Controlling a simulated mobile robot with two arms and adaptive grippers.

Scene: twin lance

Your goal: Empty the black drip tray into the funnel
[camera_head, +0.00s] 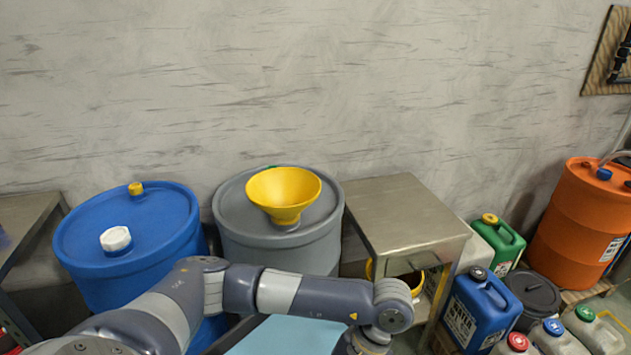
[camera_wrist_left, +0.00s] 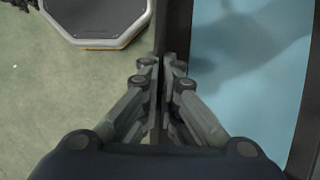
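The black drip tray (camera_wrist_left: 178,25) holds light blue liquid (camera_wrist_left: 245,65). In the head view the liquid (camera_head: 285,337) shows at the bottom edge, partly behind my left arm. My left gripper (camera_wrist_left: 160,68) has its fingers close together on both sides of the tray's dark rim, and looks shut on it. In the head view its fingers are cut off below the frame. The yellow funnel (camera_head: 284,190) stands upright on the grey drum (camera_head: 240,232), beyond my left arm and the tray. My right gripper is not in view.
A blue drum (camera_head: 130,245) with a white cap stands left of the grey drum. A metal table (camera_head: 405,215) stands to its right. Several canisters (camera_head: 480,310) and an orange drum (camera_head: 575,225) fill the right side. The wall is behind.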

